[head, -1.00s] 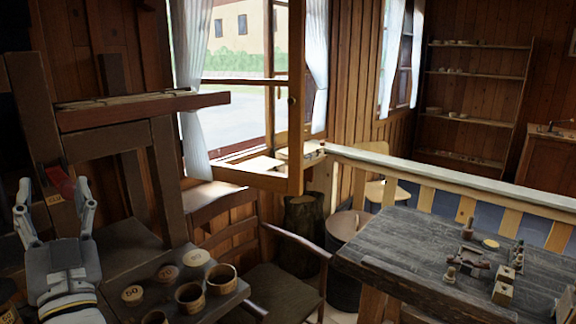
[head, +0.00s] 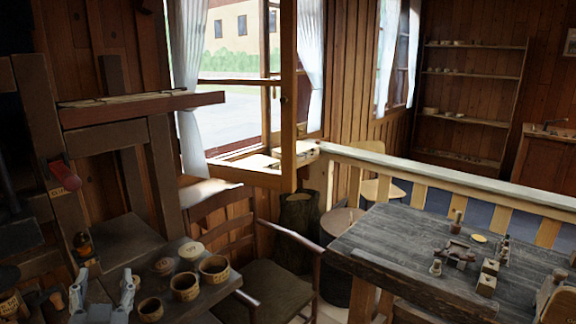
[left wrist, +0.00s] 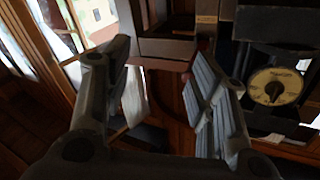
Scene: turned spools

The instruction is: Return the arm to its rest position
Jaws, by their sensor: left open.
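My left gripper (head: 104,285) is at the bottom left of the head view, low in front of the small dark side table (head: 215,293). Its two grey fingers stand apart with nothing between them. In the left wrist view the same gripper (left wrist: 155,65) is open and empty. Its fingers are spread before a blurred wooden wall and a device with a round dial (left wrist: 274,86). Most of my left arm is below the picture's edge. My right gripper does not show in either view.
Wooden cups (head: 185,287) and pale round discs (head: 191,250) stand on the side table close to the right of my left gripper. A small dark bottle (head: 83,246) is behind it. A chair (head: 275,289) and a workbench (head: 400,240) with small turned pieces are farther right.

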